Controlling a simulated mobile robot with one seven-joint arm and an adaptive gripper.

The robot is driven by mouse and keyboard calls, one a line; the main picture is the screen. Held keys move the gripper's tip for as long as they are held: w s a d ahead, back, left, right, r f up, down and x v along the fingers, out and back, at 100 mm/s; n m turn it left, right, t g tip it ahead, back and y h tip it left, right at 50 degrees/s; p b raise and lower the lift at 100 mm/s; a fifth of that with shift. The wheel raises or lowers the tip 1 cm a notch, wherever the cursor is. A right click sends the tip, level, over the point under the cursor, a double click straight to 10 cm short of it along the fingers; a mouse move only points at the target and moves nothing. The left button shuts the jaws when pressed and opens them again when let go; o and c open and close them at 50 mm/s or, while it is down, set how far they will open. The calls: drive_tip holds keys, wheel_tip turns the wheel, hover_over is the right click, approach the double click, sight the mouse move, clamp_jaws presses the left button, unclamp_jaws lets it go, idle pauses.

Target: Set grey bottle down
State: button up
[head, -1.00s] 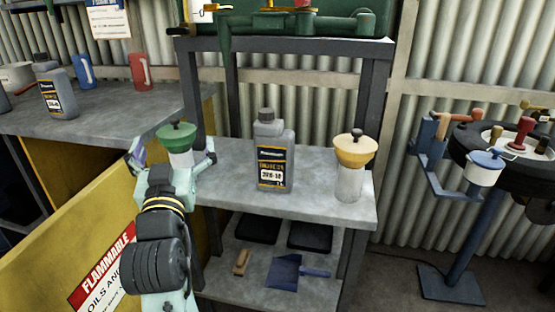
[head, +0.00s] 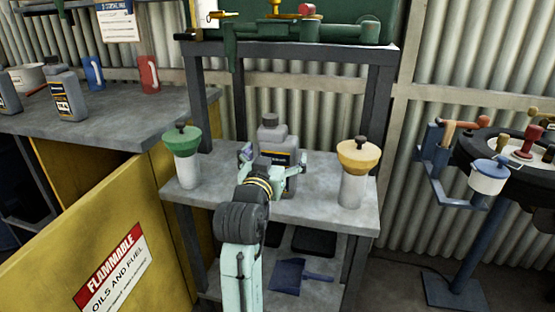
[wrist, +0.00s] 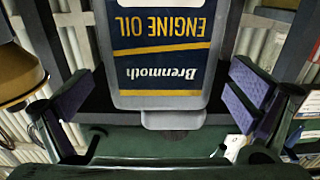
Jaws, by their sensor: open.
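The grey bottle (head: 272,136) stands upright on the middle of the grey metal shelf (head: 320,206). My gripper (head: 275,160) is open in front of it in the head view and hides much of its body. In the wrist view the bottle (wrist: 165,62) shows upside down with its engine oil label, between the two spread fingers. Gaps show between the bottle and both finger pads.
A green-topped clear container (head: 183,155) stands left of the bottle and a yellow-topped one (head: 356,172) stands right. A yellow cabinet door (head: 85,245) hangs open at the left. Dark posts (head: 372,105) frame the shelf.

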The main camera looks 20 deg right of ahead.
drive_tip(key=shift+x, duration=1.35)
drive_tip(key=shift+c, duration=0.5)
drive_tip(key=c, duration=1.8)
drive_tip(key=shift+r, duration=0.15)
drive_tip(key=shift+c, duration=0.3)
